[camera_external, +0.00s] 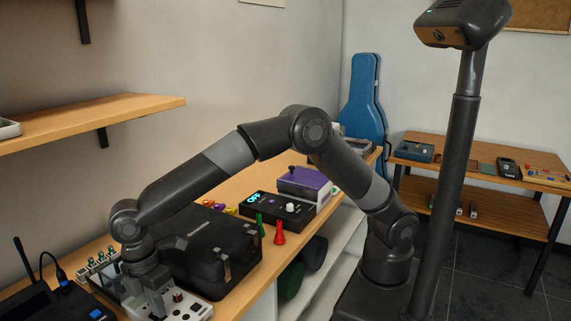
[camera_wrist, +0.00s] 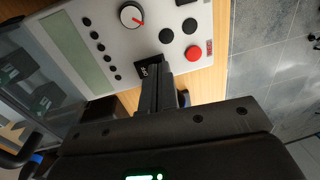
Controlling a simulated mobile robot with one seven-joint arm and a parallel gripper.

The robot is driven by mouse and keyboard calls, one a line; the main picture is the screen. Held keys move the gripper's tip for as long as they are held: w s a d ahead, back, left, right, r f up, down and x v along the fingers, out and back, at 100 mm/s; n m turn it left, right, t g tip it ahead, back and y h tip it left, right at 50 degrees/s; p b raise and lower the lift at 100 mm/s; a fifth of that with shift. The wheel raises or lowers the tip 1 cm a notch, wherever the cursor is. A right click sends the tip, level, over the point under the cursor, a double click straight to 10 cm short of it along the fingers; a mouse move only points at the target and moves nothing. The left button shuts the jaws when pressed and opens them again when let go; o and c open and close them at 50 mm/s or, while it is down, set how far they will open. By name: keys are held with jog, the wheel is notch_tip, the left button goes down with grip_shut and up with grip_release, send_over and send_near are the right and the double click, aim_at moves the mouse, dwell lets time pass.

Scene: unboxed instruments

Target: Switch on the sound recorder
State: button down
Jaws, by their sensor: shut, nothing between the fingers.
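The pale grey instrument (camera_wrist: 75,25), likely the sound recorder, has a greenish display strip (camera_wrist: 88,58), a white dial with a red pointer (camera_wrist: 131,14), several dark buttons and a red button (camera_wrist: 193,53). At its edge is a small black patch (camera_wrist: 146,72) with light marks, perhaps OFF, partly hidden by my fingers. My gripper (camera_wrist: 165,73) is shut and empty, its fingertips over or beside that patch; contact cannot be told. In the external view, my gripper (camera_external: 158,312) is down at the instrument (camera_external: 196,307) at the table's front.
A black case (camera_external: 210,250) stands just behind the instrument. A black radio-like box with an antenna (camera_external: 40,300) is at left. Further back are a black box with a lit display (camera_external: 266,207), a purple-topped device (camera_external: 303,180), and green and red pieces (camera_external: 279,233).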

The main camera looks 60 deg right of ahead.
jog(key=shift+s+f, duration=0.2)
jog(key=shift+f, duration=0.1)
jog(key=shift+w, duration=0.95)
jog(key=shift+d, duration=0.1)
jog(key=shift+r, duration=0.1)
notch_tip(320, 180, up, 14)
jog(key=w, duration=0.1)
jog(key=shift+w, duration=0.3)
